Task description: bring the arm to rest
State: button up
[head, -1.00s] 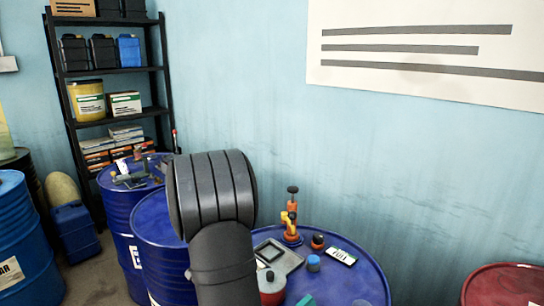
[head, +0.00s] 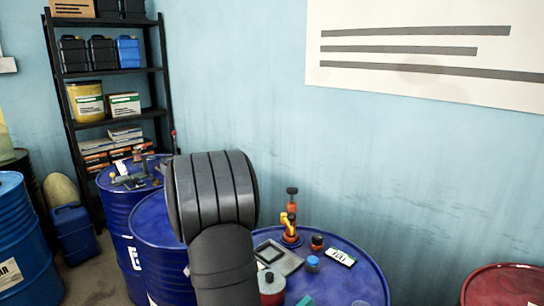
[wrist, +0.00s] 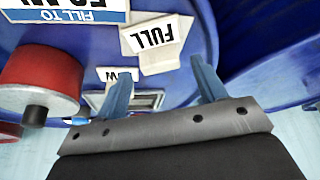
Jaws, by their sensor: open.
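My gripper (wrist: 163,82) shows in the wrist view, its two blue fingers spread apart with nothing between them. Beyond the fingers are a white FULL card (wrist: 157,36) and a grey tray (wrist: 148,100), on or over a blue drum top. I cannot tell the exact gap to them. In the head view my dark arm stands in the lower middle and my gripper is not seen.
The drum (head: 345,285) carries a tray (head: 284,258), an orange hand pump (head: 290,222), a FULL card (head: 341,257), a blue-topped piece (head: 313,264) and a red container (head: 271,288). It also shows in the wrist view (wrist: 40,80). A shelf (head: 110,70) stands back left.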

jog(key=v, duration=1.1)
jog(key=x, duration=1.2)
jog(key=shift+s+a+f, duration=0.1)
jog(key=shift+s+f, duration=0.2)
jog(key=shift+s, duration=0.05)
jog(key=shift+w+f, duration=0.1)
jog(key=shift+w, duration=0.1)
notch_tip(320, 180, up, 4)
jog(key=shift+f, duration=0.1)
jog(key=s+d+r, duration=0.2)
jog(key=d+r, duration=0.5)
jog(key=d, duration=0.5)
jog(key=w+d+m+g+h, duration=0.1)
jog(key=w+d+m, duration=0.1)
jog(key=w+m, duration=0.35)
jog(key=shift+n, duration=0.45)
jog(key=w+a+f, duration=0.1)
jog(key=a+f, duration=0.1)
jog(key=a, duration=0.1)
jog(key=w+a+f, duration=0.2)
jog(key=a+f, duration=0.1)
jog(key=a, duration=0.1)
jog(key=w+a+f, duration=0.2)
jog(key=a+f, duration=0.1)
jog(key=a, duration=0.1)
jog(key=shift+w, duration=0.2)
jog(key=shift+a+f, duration=0.1)
jog(key=shift+f, duration=0.8)
